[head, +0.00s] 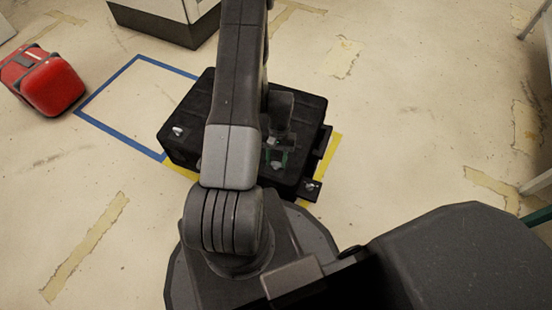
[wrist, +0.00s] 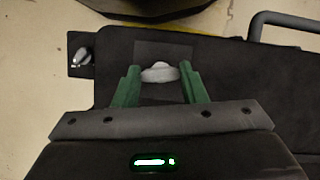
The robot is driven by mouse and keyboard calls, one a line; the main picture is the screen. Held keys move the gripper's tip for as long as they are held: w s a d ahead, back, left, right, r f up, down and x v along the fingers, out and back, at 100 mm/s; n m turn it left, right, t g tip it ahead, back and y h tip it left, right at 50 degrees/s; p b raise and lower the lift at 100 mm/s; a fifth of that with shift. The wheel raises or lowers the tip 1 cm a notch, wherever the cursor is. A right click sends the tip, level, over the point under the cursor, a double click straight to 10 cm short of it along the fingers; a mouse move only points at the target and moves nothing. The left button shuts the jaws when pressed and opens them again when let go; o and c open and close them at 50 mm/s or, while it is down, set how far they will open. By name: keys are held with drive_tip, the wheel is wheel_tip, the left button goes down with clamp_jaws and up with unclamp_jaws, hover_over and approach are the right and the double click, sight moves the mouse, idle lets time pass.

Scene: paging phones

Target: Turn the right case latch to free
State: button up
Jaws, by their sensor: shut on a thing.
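The black case (head: 312,108) lies on the floor in front of me, partly hidden by my arm. My gripper (head: 274,152) is over its right part, with green fingers pointing down. In the wrist view, a pale latch (wrist: 160,73) sits on a dark square plate on the case. My gripper (wrist: 159,75) is shut on this latch, one finger at each end. The latch lies crosswise in that view. A second small metal latch (wrist: 83,57) sits on a tab at the case's edge; it also shows in the head view (head: 312,186). Another metal piece (head: 178,131) is on the case's left side.
A grey handle (wrist: 256,28) sticks out from the case. Blue tape (head: 119,130) and yellow tape (head: 330,157) mark the floor around it. A red case (head: 45,82) lies at the left, and a white cabinet (head: 160,8) stands behind. Floor at the right is clear.

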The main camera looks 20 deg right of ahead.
drive_tip(key=shift+d+m+t+y, duration=0.1)
drive_tip(key=shift+m+t+y, duration=0.2)
drive_tip(key=shift+m, duration=0.8)
drive_tip(key=o, duration=1)
drive_tip(key=p+v, duration=0.4)
drive_tip(key=v, duration=0.9)
drive_tip(key=shift+r, duration=0.35)
drive_tip(key=shift+w+d+f, duration=0.1)
drive_tip(key=shift+w+d, duration=0.05)
drive_tip(key=b+x, duration=0.4)
drive_tip(key=x, duration=0.9)
drive_tip(key=shift+s+a+f, duration=0.2)
drive_tip(key=shift+f, duration=0.05)
